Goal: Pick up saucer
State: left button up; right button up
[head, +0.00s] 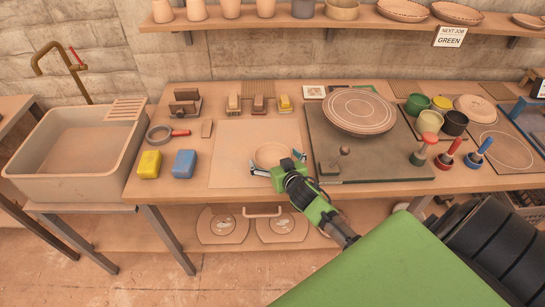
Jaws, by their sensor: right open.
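A small round tan dish, which I take to be the saucer (270,152), sits on the pale square board in the middle of the table. My right gripper (277,162) reaches in from the lower right with its fingers spread at the near edge of the dish. It is open, and the near rim is partly hidden by it. I cannot tell whether the fingers touch the dish. My left gripper is not in view.
A large round plate (360,111) lies on the dark green board (395,165) to the right. Yellow (149,164) and blue (184,164) blocks stand at the left. Several cups and stamps crowd the right. The pale board (228,150) is otherwise clear.

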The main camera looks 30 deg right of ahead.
jog(key=shift+w, duration=0.1)
jog(key=c, duration=1.1)
jog(key=shift+o, duration=0.2)
